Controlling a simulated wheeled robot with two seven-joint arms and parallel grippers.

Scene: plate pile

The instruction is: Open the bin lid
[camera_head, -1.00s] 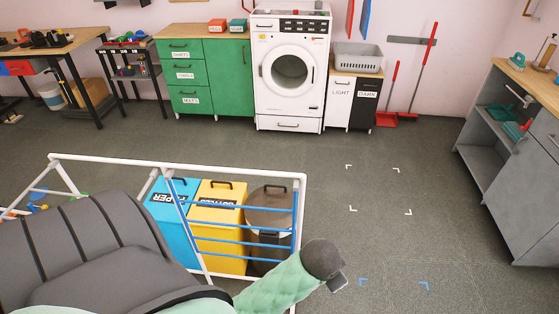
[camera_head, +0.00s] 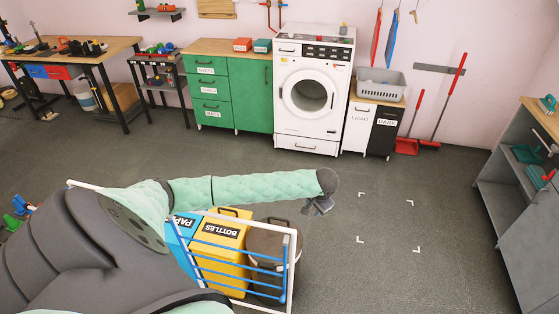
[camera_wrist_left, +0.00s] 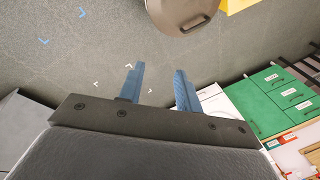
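Three bins stand in a row behind a white frame with blue rails: a blue paper bin (camera_head: 182,230), a yellow bottles bin (camera_head: 222,235) and a dark round bin with a brown-grey lid (camera_head: 272,243). The lids that show look closed; my left arm covers part of the blue bin. My left gripper (camera_head: 320,208) is above and to the right of the round bin, apart from it. In the left wrist view its two blue fingers (camera_wrist_left: 158,88) are spread and empty. The round lid (camera_wrist_left: 183,14) shows at the top there. My right gripper is not in view.
The white frame with blue rails (camera_head: 240,273) stands in front of the bins. Bare floor with white corner marks (camera_head: 388,222) lies to the right. A washing machine (camera_head: 309,95), green drawers (camera_head: 228,88) and a grey shelf (camera_head: 510,190) stand farther off.

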